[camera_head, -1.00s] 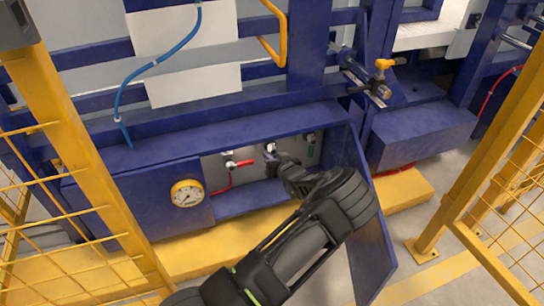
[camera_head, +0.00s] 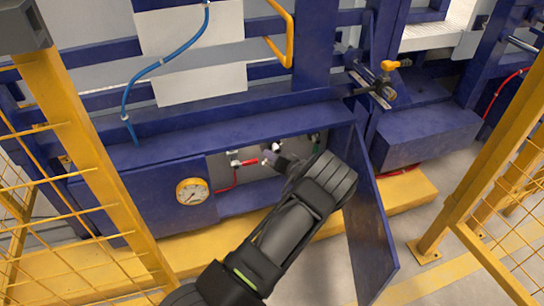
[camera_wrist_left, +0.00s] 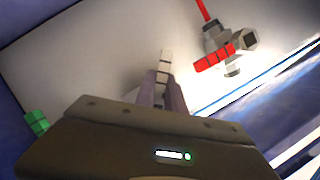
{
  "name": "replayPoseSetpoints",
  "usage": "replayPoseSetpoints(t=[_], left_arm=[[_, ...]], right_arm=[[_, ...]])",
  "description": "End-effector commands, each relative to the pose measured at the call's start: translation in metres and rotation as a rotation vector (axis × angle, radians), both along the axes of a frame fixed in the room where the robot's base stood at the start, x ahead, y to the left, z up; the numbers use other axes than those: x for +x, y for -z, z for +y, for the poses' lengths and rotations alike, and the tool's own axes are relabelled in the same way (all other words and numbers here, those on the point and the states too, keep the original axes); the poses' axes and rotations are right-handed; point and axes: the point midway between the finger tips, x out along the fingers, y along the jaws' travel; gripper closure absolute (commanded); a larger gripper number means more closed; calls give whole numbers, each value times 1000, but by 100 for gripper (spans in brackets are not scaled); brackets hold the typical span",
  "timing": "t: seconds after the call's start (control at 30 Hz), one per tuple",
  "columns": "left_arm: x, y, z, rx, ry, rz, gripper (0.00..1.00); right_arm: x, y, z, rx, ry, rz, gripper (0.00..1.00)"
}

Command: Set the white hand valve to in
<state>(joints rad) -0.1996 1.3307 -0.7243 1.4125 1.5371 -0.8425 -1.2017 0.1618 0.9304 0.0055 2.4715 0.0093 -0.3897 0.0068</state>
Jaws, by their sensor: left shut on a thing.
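In the head view my left gripper (camera_head: 277,160) reaches into the open blue cabinet, and my wrist and forearm cover part of the opening. The valve's body is hidden behind the fingers. My right gripper is not in view.
A red-handled valve (camera_wrist_left: 215,58) sits beside the white one, and a green one (camera_wrist_left: 37,122) is on the other side. The open cabinet door (camera_head: 370,225) stands close to my wrist. A pressure gauge (camera_head: 192,191) and yellow fence posts (camera_head: 95,150) are nearby.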

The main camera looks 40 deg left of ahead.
Motion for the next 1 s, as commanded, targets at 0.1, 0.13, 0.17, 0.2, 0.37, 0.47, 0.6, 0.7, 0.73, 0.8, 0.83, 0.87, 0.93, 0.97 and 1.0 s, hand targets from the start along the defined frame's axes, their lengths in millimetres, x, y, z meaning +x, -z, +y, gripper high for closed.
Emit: replayPoseSetpoints(t=[0.1,0.13,0.17,0.2,0.37,0.47,0.6,0.7,0.73,0.8,0.83,0.87,0.93,0.97,1.0], left_arm=[[5,-8,2,13,5,-8,100],[5,-8,2,14,6,-8,100],[5,-8,2,14,6,-8,100],[5,-8,2,13,7,-8,100],[5,-8,2,13,6,-9,75],[5,-7,1,11,5,-9,67],[3,-5,1,7,5,-6,65],[2,-4,0,5,4,-4,65],[2,-3,0,5,4,-4,65],[1,-4,-2,3,4,-3,65],[1,-5,-4,3,4,-3,65],[0,-6,-5,3,4,-3,65],[-2,-9,-12,3,4,-3,65],[-3,-10,-16,3,4,-3,65],[-5,-13,-22,3,5,-4,65]], right_arm=[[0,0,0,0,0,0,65],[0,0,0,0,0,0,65],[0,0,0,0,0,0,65],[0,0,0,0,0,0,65],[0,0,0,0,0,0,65],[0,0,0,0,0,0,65],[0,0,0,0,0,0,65],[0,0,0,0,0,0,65],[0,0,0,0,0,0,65],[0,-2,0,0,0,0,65],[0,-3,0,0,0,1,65],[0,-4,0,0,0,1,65],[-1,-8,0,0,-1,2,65],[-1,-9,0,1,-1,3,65],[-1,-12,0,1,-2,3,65]])
